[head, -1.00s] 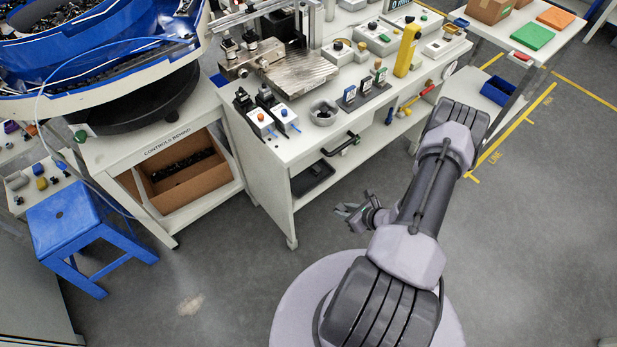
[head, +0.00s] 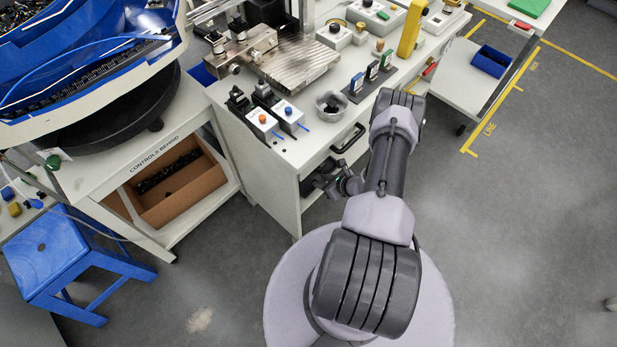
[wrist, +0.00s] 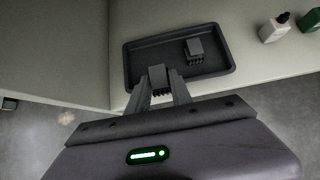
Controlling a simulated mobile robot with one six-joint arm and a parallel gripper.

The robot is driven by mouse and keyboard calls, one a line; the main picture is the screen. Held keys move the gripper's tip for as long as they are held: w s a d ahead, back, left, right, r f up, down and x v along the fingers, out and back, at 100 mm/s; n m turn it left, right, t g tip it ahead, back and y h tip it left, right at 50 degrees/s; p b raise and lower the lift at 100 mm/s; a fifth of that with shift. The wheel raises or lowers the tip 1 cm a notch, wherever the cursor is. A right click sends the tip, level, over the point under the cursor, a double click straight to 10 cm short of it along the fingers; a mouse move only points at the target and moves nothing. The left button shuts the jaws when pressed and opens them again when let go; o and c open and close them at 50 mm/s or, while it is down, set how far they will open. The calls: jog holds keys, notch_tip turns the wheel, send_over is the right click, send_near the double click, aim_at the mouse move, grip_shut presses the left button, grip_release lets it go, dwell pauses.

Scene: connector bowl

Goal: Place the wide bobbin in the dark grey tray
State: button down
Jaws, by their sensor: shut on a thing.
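My gripper (wrist: 160,90) is shut on a similar dark grey block with pins, which looks like the wide bobbin (wrist: 157,75). The held bobbin appears over the tray's near edge; its height above it cannot be told.
A blue stool (head: 60,255) is at left.

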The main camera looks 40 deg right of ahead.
aim_at(310, 181)
jog(key=x, duration=0.2)
jog(key=shift+w+b, duration=0.35)
jog(key=shift+w, duration=0.15)
jog(key=b+x, duration=0.2)
jog(key=x, duration=0.2)
jog(key=shift+w+a+f+b, duration=0.1)
jog(key=shift+w+b, duration=0.2)
jog(key=shift+w, duration=0.15)
jog(key=shift+r, duration=0.25)
jog(key=shift+f, duration=0.2)
jog(key=c, duration=1.1)
grip_release()
jog(key=shift+c, duration=0.2)
jog(key=p+v, duration=0.4)
jog(key=v, duration=0.3)
jog(key=shift+r, duration=0.4)
jog(key=shift+s, duration=0.15)
